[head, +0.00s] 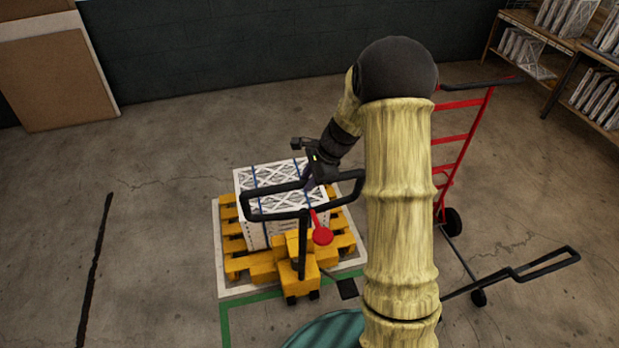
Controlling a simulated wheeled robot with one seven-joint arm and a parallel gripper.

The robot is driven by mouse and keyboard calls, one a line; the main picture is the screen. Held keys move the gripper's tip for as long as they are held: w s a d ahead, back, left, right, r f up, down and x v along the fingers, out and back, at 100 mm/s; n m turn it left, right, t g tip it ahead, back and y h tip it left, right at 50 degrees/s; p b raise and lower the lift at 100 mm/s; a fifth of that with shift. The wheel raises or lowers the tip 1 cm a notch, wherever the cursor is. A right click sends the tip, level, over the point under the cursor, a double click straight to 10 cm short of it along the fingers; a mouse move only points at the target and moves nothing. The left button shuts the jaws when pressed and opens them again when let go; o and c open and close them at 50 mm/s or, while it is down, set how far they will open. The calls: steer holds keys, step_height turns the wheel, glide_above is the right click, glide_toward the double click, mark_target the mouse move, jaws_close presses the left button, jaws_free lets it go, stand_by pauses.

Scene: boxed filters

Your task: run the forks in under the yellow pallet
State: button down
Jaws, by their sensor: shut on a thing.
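The yellow pallet (343,241) lies on a pale square marked on the floor. A white box of filters (257,230) with blue straps sits on it. The yellow pallet jack (293,276) stands at the pallet's near side, its body close against it. Its forks do not show, so I cannot tell how far under the pallet they are. The jack's black loop handle (276,216) rises over the box in the picture, with a red lever (321,232) below it. My gripper (316,178) is shut on the far right part of the handle; its fingertips are small and partly hidden.
A red hand truck (454,150) stands at the right, with black bars reaching along the floor. Shelves of filters (560,45) stand at the back right. Brown panels (55,75) lean on the back left wall.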

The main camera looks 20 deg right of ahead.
steer(key=shift+w+r, duration=0.25)
steer(key=shift+w, duration=0.05)
steer(key=c, duration=1.3)
jaws_free()
steer(key=shift+o, duration=0.5)
steer(key=shift+w+f, duration=0.1)
steer(key=shift+f, duration=0.1)
steer(key=b+v, duration=0.3)
steer(key=v, duration=1.4)
steer(key=shift+r+b, duration=0.3)
steer(key=shift+f, duration=0.1)
